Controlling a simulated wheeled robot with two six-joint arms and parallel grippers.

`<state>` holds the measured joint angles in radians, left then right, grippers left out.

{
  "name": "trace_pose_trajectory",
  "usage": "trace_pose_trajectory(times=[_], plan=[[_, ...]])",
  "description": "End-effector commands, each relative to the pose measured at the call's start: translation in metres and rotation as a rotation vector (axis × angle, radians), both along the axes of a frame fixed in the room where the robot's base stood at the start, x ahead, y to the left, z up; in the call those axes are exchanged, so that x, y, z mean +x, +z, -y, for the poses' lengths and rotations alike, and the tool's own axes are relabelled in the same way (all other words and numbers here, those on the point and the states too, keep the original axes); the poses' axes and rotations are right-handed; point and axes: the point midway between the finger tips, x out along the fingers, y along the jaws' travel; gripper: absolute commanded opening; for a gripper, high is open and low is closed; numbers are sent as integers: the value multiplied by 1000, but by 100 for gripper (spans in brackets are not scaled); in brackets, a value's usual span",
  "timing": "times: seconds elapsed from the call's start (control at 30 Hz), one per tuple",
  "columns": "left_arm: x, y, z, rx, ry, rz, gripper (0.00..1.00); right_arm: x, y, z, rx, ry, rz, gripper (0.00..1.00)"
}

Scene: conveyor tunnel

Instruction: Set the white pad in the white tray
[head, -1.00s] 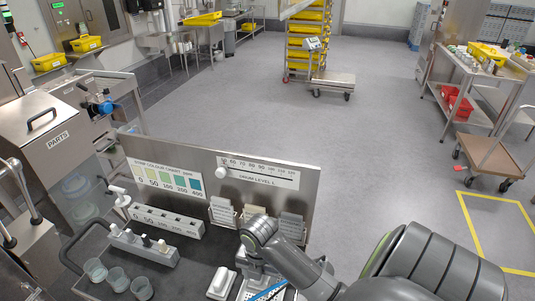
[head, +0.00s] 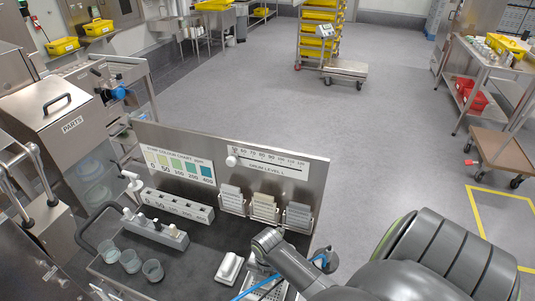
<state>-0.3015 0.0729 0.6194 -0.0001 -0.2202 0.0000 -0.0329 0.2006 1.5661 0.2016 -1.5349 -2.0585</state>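A small white block-shaped thing (head: 229,268) with a raised top lies on the dark worktop; I cannot tell whether it is the white pad. Beside it on the right is a pale perforated tray (head: 252,294), partly hidden under my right arm and cut by the bottom edge. My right gripper (head: 259,268) points down over this tray, just right of the white block. The wrist hides its fingers, so I cannot see whether it holds anything. A blue line crosses the tray. My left gripper is not in view.
A steel back panel (head: 222,226) holds three card holders (head: 264,208) and a colour chart (head: 178,165). Several clear cups (head: 131,261) and a grey rack (head: 155,233) stand at the left. Bare dark worktop (head: 200,262) lies between cups and white block.

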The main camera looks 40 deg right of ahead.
Motion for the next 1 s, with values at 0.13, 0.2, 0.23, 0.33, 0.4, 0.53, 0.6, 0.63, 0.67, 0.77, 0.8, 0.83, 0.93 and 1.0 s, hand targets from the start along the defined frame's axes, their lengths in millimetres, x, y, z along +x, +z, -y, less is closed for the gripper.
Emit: trace_pose_trajectory(times=[0.13, 0.2, 0.23, 0.33, 0.4, 0.53, 0.6, 0.63, 0.67, 0.77, 0.8, 0.83, 0.93, 1.0], plan=[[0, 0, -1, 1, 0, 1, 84, 0, 0, 0, 0, 0, 1, 27], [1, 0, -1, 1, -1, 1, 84, 0, 0, 0, -1, 0, 0, 27], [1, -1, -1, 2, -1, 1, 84, 0, -1, 0, -1, 0, 0, 27], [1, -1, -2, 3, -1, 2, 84, 0, -3, 0, 0, 0, 1, 61], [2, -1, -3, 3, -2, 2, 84, 0, -2, 0, 0, 0, 1, 70], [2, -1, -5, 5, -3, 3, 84, 0, -2, 0, -1, 0, 0, 80], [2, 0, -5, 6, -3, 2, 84, 0, -2, 0, -1, 0, 0, 80], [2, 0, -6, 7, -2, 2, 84, 0, -2, 0, -1, 0, 0, 80], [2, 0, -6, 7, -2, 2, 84, 0, -2, 0, -1, 0, 0, 80], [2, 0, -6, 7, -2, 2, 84, 0, -1, 0, -1, 0, 0, 80], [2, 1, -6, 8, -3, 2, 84, 0, 0, 0, -1, 0, 0, 80], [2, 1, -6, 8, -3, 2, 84, 0, 2, 0, -1, 0, 0, 80], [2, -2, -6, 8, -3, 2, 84, 1, 7, 0, -1, 1, 3, 80], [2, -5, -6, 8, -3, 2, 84, 1, 15, 1, -1, 1, 4, 80]])
